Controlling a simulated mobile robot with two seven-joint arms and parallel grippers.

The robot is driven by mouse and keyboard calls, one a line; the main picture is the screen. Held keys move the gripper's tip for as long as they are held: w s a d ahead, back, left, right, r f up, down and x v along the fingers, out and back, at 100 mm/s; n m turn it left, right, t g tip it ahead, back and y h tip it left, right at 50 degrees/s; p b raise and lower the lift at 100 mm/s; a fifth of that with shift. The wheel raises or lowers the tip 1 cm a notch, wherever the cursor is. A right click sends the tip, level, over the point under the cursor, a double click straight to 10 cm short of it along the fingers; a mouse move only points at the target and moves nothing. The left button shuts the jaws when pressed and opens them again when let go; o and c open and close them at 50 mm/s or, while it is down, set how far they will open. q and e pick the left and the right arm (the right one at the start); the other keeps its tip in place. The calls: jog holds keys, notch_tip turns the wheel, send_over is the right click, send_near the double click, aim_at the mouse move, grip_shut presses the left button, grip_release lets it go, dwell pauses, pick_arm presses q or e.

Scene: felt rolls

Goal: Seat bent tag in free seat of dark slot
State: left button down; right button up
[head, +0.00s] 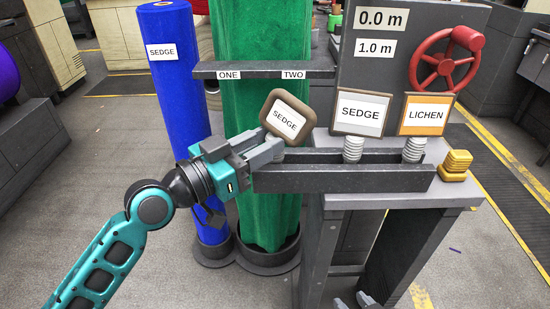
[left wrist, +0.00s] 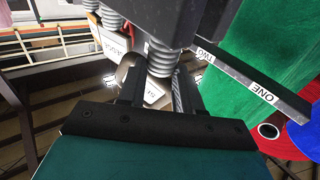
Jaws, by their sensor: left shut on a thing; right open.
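The bent tag (head: 287,115) has a brown frame, a white SEDGE label and a ribbed stem, and it leans to one side. My left gripper (head: 268,152) is shut on its stem at the left end of the dark slot (head: 345,181), a long dark trough. In the left wrist view the ribbed stem (left wrist: 160,58) stands between the fingers. The stem's foot is hidden.
A blue roll (head: 180,100) labelled SEDGE and a green roll (head: 262,110) stand behind my left arm, along a bar (head: 262,70) marked ONE and TWO. A grey board with a red handwheel (head: 446,60) rises behind the slot.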

pick_arm(q)
jog(key=shift+f, duration=0.35)
jog(key=c, duration=1.1)
grip_release()
jog(key=shift+f, duration=0.1)
jog(key=o, duration=0.4)
jog(key=shift+r, duration=0.2)
